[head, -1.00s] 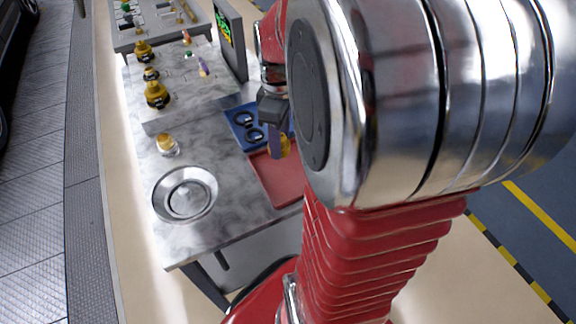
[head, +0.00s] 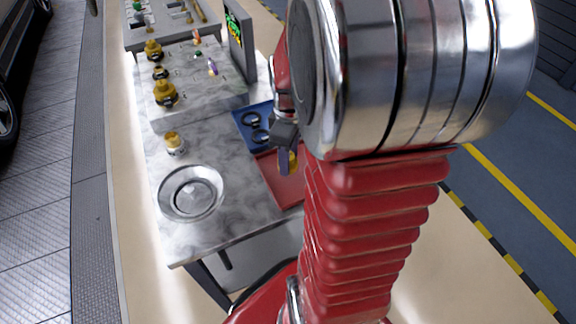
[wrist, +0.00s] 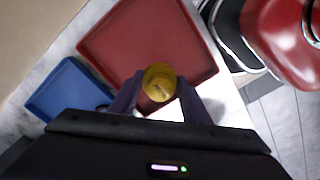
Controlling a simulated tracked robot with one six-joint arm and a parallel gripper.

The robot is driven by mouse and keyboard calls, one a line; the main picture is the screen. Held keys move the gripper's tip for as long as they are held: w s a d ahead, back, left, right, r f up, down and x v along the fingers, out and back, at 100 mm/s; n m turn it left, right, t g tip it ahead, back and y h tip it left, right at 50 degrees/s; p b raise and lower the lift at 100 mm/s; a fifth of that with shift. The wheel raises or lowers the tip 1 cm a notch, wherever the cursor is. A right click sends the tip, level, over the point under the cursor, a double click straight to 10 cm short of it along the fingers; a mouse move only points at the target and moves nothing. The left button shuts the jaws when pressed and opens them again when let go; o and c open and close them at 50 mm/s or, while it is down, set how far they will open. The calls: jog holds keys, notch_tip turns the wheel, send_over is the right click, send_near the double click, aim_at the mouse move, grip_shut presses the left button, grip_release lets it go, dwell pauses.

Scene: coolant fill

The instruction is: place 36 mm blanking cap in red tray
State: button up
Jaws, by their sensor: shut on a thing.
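The yellow blanking cap (wrist: 159,83) is between the fingertips of my gripper (wrist: 158,92) in the wrist view, and the gripper is shut on it. In the head view my gripper (head: 289,165) hangs over the red tray, with a bit of yellow cap (head: 293,161) showing beside the fingers. The red tray (head: 283,188) is partly hidden by my arm in the head view. In the wrist view the red tray (wrist: 135,38) looks empty apart from the cap in front of it. I cannot tell how high the cap is above the tray floor.
A blue tray (head: 243,120) with dark rings adjoins the red tray. A round metal dish (head: 190,192) and a yellow-topped fitting (head: 174,143) stand on the bench at left. Several brass fittings (head: 165,93) stand on a raised block behind, near an upright display (head: 239,40).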

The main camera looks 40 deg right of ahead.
jog(key=shift+f, duration=1.9)
jog(key=o, duration=1)
jog(key=shift+o, duration=0.2)
notch_tip(320, 180, up, 12)
jog(key=shift+r, duration=0.1)
